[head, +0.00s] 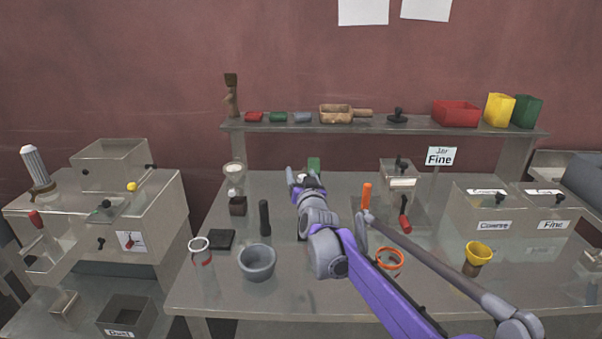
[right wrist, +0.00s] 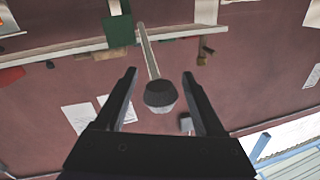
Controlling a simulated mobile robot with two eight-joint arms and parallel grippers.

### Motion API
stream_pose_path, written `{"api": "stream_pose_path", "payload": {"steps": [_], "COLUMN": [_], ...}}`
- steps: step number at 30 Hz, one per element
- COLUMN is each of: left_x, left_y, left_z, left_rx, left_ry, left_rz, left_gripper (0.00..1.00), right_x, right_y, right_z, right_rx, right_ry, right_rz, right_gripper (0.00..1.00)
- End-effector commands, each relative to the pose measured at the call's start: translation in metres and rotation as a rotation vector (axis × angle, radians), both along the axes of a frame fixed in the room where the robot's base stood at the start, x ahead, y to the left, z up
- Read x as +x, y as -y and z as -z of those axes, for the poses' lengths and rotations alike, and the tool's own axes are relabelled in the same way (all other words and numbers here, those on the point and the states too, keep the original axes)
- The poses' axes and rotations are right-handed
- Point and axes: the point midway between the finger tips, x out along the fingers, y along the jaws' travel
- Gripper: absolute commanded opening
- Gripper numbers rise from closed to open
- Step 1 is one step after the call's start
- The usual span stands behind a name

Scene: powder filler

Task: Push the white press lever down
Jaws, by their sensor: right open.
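My right gripper (head: 304,178) is over the middle of the bench in the head view, at the end of my purple arm. In the right wrist view its two dark jaws (right wrist: 160,90) are open and apart. A pale rod (right wrist: 148,52) with a dark ribbed knob (right wrist: 160,94) appears between the jaws, touching neither as far as I can see. It may be the press lever; in the head view my gripper and arm seem to hide it. A white ribbed handle (head: 34,166) stands tilted at the far left. My left gripper is not in view.
A grey bowl (head: 257,262), a black cylinder (head: 264,217) and a dark pad (head: 221,240) lie left of my arm. An orange ring (head: 390,259) and yellow funnel (head: 479,252) are right of it. A shelf (head: 386,126) with bins runs behind.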

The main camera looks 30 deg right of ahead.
Motion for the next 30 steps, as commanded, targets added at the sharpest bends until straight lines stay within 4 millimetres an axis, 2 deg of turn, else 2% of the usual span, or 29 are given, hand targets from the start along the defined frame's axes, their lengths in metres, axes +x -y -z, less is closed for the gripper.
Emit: {"api": "stream_pose_path", "payload": {"steps": [11, 21, 23, 30], "left_x": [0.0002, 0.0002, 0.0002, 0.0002], "left_y": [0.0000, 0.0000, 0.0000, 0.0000], "left_z": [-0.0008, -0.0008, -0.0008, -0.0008], "left_rx": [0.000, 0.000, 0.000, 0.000], "left_ry": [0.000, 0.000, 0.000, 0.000], "left_rz": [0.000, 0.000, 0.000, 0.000], "left_gripper": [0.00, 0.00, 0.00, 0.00], "right_x": [0.0052, 0.0051, 0.0051, 0.0051], "right_y": [0.0021, 0.0019, 0.0019, 0.0019], "right_z": [0.0004, 0.0003, 0.0003, 0.0003], "right_rx": [0.001, 0.000, 0.000, 0.000], "right_ry": [-0.001, -0.001, -0.001, -0.001], "right_rz": [0.000, 0.000, 0.000, 0.000], "right_gripper": [0.71, 0.10, 0.00, 0.00]}}
